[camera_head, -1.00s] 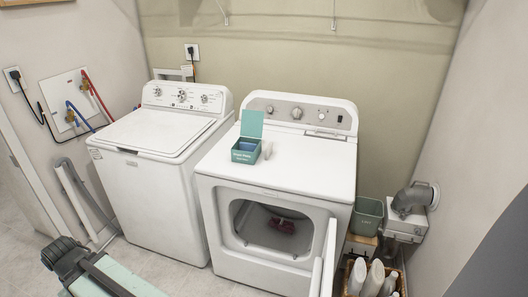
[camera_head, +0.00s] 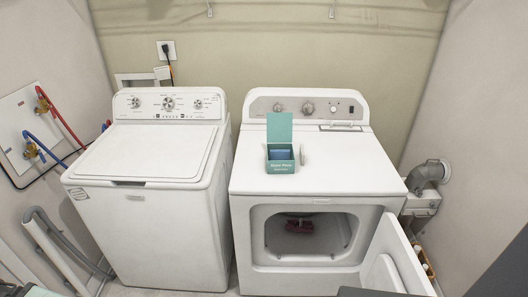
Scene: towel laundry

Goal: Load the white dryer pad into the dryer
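The white dryer (camera_head: 345,180) stands at the right, with its front door (camera_head: 392,265) swung open to the right. A dark red cloth (camera_head: 300,226) lies inside the drum. A teal box (camera_head: 281,158) with its lid up sits on the dryer top. A small pale piece (camera_head: 302,155), which looks like the white dryer pad, stands against or close beside the box's right side; I cannot tell whether they touch. My gripper's fingers do not show. Only dark parts, probably of my arm, show at the bottom edge.
A white washer (camera_head: 150,190) with its lid shut stands left of the dryer, a narrow gap between them. A grey vent pipe (camera_head: 428,175) is at the right wall. A basket (camera_head: 424,262) is partly hidden behind the open door. Hoses (camera_head: 50,135) run along the left wall.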

